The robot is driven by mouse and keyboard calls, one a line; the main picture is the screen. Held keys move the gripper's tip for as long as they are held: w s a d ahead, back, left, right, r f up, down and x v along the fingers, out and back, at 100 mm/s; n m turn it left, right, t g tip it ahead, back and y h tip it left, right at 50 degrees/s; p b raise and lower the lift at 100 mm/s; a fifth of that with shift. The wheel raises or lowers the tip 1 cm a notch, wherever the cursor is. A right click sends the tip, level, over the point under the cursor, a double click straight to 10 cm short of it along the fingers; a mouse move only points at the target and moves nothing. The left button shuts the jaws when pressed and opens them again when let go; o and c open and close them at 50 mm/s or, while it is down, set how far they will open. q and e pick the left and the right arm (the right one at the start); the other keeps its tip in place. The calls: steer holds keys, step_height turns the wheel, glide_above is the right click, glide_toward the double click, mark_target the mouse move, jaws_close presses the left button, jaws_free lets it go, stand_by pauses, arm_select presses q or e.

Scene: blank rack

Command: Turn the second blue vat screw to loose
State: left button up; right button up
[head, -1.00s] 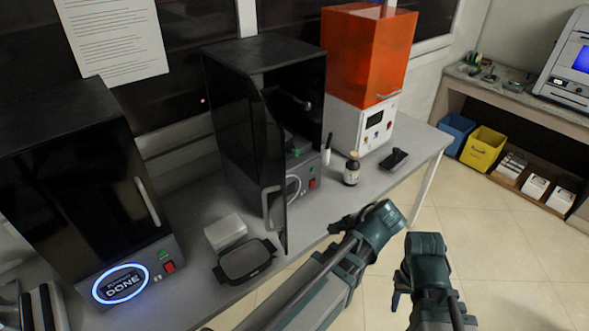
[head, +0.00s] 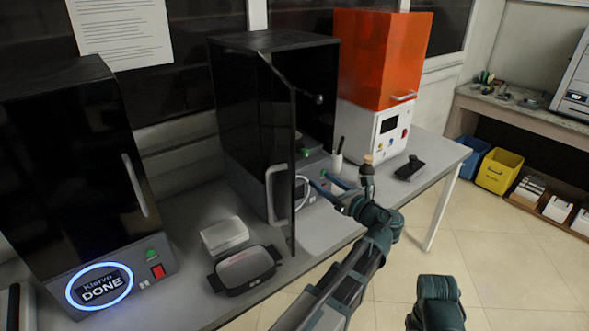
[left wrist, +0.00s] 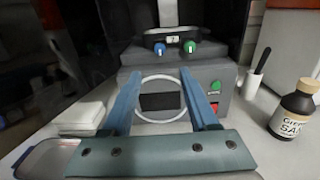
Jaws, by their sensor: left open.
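The middle black printer (head: 275,80) stands with its door swung open toward me. In the left wrist view, a blue knob-like screw (left wrist: 159,48) and a green one (left wrist: 190,47) sit on the front of the dark vat unit (left wrist: 172,62), with a small numbered label between them. A green spot of it (head: 305,153) shows inside the printer in the head view. My left gripper (head: 321,180) is open and empty in front of the printer, with its fingers (left wrist: 160,78) pointing at the vat, below and short of the screws. My right gripper is outside the views; only part of my right arm shows.
The open door (head: 292,165) stands just left of my left gripper. A brown bottle (head: 367,172) is close on its right. An orange-hooded printer (head: 380,60) stands at right.

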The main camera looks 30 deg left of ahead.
arm_select(q)
steer(key=x, duration=1.3)
steer(key=shift+w+a, duration=0.2)
steer(key=shift+a, duration=0.15)
jaws_close()
